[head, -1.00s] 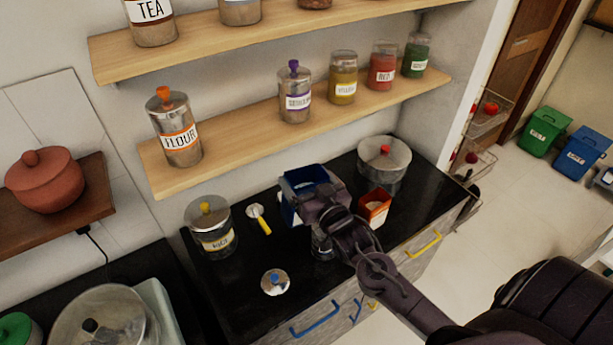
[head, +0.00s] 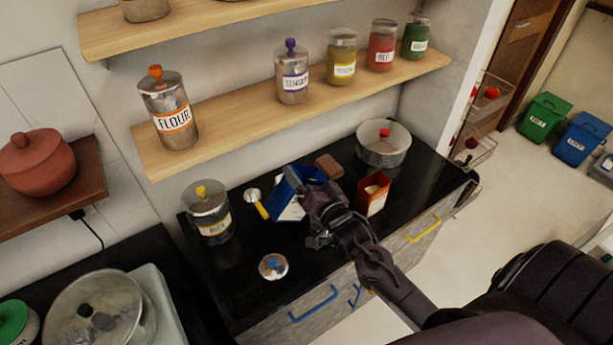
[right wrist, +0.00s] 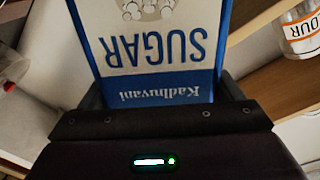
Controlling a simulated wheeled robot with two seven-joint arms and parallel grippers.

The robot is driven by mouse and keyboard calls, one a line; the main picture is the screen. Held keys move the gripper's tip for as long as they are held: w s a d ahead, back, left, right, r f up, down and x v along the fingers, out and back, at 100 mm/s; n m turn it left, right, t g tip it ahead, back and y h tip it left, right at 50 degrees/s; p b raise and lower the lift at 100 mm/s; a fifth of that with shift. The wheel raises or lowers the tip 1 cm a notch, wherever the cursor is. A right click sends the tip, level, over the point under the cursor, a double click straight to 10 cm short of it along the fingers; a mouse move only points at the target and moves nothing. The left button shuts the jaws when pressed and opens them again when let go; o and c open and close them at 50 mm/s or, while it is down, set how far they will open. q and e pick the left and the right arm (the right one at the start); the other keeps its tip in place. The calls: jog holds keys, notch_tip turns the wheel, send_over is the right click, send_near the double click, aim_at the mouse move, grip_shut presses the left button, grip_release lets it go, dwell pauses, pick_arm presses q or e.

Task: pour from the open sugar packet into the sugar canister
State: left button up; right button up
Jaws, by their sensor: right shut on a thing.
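The blue and white sugar packet (head: 286,190) is in my right gripper (head: 312,196), held over the black counter and tilted in the head view. In the right wrist view the packet (right wrist: 155,50) fills the space between the fingers, its SUGAR label upside down. A round metal lid with a blue knob (head: 273,266) lies on the counter in front. I cannot make out the sugar canister clearly; a shiny bit beneath my right gripper may be part of it, mostly hidden by the gripper. My left gripper is not in view.
A canister with a yellow knob (head: 207,212) stands left of the packet, with a yellow-handled scoop (head: 256,203) between. An open red box (head: 374,193), a brown block (head: 328,167) and a lidded pot (head: 383,145) are to the right. A shelf (head: 235,105) holds jars above.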

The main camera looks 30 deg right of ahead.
jog(key=shift+d+f+m+b, duration=0.2)
jog(key=shift+f+m+b, duration=1)
jog(key=shift+f+m, duration=0.15)
jog(key=f+m+b, duration=0.3)
jog(key=shift+d+f+m+b, duration=0.2)
jog(key=shift+f+m+b, duration=0.05)
jog(key=shift+f+b, duration=0.05)
jog(key=shift+r, duration=0.25)
jog(key=shift+p, duration=0.35)
jog(key=shift+d+f+m+p, duration=0.1)
jog(key=shift+d+m+p, duration=0.1)
jog(key=shift+m, duration=0.35)
jog(key=shift+d+f+m+p, duration=0.1)
jog(key=shift+d+m+p, duration=0.1)
jog(key=shift+m, duration=0.35)
jog(key=shift+d+r+m+p, duration=0.15)
jog(key=shift+d+m+p, duration=0.1)
jog(key=shift+m+p, duration=0.55)
jog(key=shift+d+r+m+p, duration=0.15)
jog(key=shift+m+p, duration=0.35)
jog(key=shift+p, duration=0.6)
dwell(2.4)
